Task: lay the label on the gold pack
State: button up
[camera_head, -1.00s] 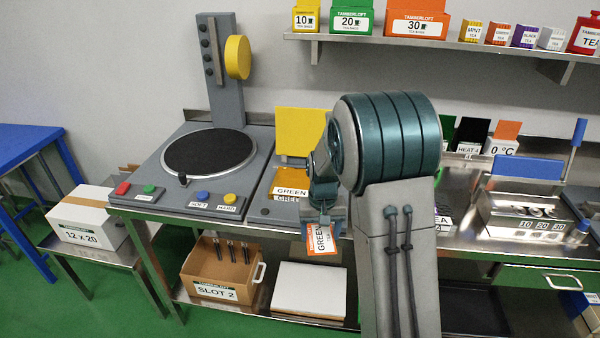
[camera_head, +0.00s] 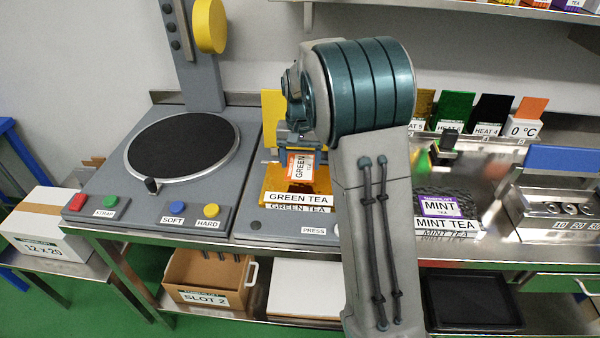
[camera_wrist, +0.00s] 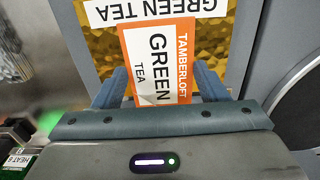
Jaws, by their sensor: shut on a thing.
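The label is an orange and white card reading GREEN TEA. It shows in the head view (camera_head: 302,166) and in the wrist view (camera_wrist: 157,62). My gripper (camera_head: 300,150) is shut on one end of the label, with its two blue fingers also in the wrist view (camera_wrist: 163,86). The gold pack (camera_head: 324,183) lies on the grey press station, behind a GREEN TEA plate. In the wrist view the gold pack (camera_wrist: 212,42) shows on both sides of the label. The label is over the pack. I cannot tell whether they touch. My arm covers part of the station.
A turntable (camera_head: 183,147) with buttons stands at left. A yellow panel (camera_head: 270,115) rises behind the gold pack. HEAT cards (camera_head: 490,112) stand behind. A SLOT 2 box (camera_head: 207,276) is below.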

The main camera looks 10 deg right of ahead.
aim_at(300, 167)
jog(key=shift+f, duration=2.6)
jog(key=shift+f, duration=0.1)
jog(key=o, duration=0.9)
